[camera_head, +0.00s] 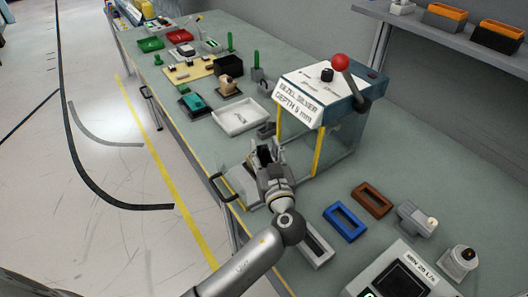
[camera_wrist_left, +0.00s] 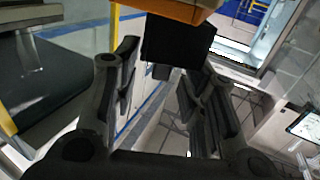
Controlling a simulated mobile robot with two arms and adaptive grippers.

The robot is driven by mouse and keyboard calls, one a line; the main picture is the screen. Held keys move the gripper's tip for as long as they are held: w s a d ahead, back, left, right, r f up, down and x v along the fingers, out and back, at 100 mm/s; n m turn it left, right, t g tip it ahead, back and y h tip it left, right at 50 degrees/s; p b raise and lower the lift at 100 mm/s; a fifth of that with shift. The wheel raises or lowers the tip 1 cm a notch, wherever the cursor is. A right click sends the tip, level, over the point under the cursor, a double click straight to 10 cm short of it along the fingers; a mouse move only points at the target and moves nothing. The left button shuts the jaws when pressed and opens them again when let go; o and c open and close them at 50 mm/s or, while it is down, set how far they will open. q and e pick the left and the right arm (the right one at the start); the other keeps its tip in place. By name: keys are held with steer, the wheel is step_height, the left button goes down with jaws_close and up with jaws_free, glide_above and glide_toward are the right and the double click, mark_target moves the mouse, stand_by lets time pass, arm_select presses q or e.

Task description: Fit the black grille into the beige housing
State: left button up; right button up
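My left gripper (camera_head: 266,158) is above the near edge of the bench, beside the press. In the left wrist view its two dark fingers (camera_wrist_left: 165,85) stand apart, with a gap between them. A black block (camera_wrist_left: 178,42) shows beyond the fingertips, under an orange part; I cannot tell whether it is the grille or whether a finger touches it. My right gripper is not in view.
The press (camera_head: 325,95) with a red-knobbed lever stands right of the gripper. Blue (camera_head: 345,237), brown (camera_head: 372,214) and grey frames lie nearer. A white tray (camera_head: 240,132) and a beige board (camera_head: 180,75) with small parts are farther back. The bench's back right is clear.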

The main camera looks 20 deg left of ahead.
arm_select(q)
steer(key=shift+x, duration=0.8)
steer(key=c, duration=0.3)
jaws_close()
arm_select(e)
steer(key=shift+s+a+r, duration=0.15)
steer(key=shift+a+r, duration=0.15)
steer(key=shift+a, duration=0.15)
arm_select(q)
steer(key=shift+r, duration=0.1)
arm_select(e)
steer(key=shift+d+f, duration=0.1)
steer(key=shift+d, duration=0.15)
